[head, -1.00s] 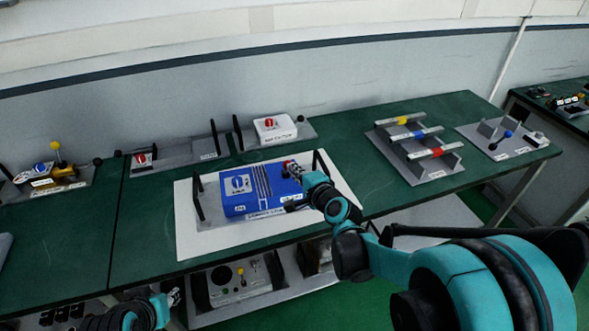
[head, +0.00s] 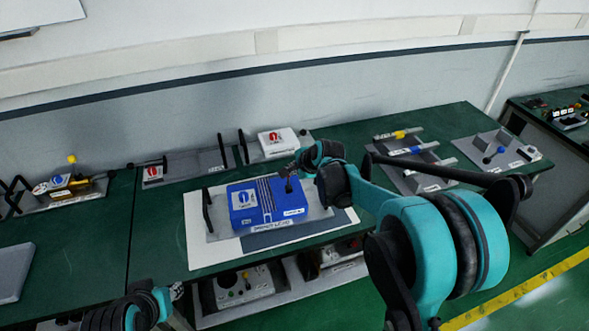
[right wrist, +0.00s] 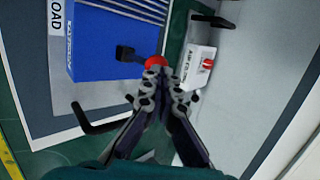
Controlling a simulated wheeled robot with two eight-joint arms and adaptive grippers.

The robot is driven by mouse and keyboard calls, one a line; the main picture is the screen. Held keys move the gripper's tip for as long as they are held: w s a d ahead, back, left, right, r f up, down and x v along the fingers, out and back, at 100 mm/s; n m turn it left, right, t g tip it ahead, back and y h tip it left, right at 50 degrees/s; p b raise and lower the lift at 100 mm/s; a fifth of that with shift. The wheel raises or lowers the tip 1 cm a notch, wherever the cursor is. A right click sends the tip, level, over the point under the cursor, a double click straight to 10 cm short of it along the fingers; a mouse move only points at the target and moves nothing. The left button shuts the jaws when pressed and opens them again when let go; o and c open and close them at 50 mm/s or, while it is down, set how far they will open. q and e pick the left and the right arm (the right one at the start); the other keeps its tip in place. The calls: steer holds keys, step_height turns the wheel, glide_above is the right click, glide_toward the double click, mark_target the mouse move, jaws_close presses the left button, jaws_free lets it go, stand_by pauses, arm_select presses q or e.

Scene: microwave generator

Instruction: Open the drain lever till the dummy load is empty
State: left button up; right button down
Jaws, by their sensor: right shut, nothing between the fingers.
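The dummy load is a blue box (head: 265,203) with a white dial panel, standing on a grey plate on the bench; its blue side (right wrist: 110,40) fills the upper left of the right wrist view. A black lever with a red ball end (right wrist: 154,62) sticks out from the box there. My right gripper (right wrist: 165,73) is shut and empty, its tips right beside the red ball; I cannot tell if they touch it. In the head view the right gripper (head: 290,172) is at the box's rear right corner. My left gripper (head: 176,291) is low at the left, too small to judge.
A white unit with a red knob (head: 278,142) stands behind the box, also visible in the right wrist view (right wrist: 199,66). A rack with coloured bars (head: 412,160) is to the right.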

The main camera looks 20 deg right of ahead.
steer(key=shift+w+r+g+p, duration=0.1)
steer(key=shift+w+g+p, duration=0.45)
steer(key=shift+w+g, duration=0.65)
steer(key=shift+r+p, duration=0.5)
steer(key=shift+r, duration=0.25)
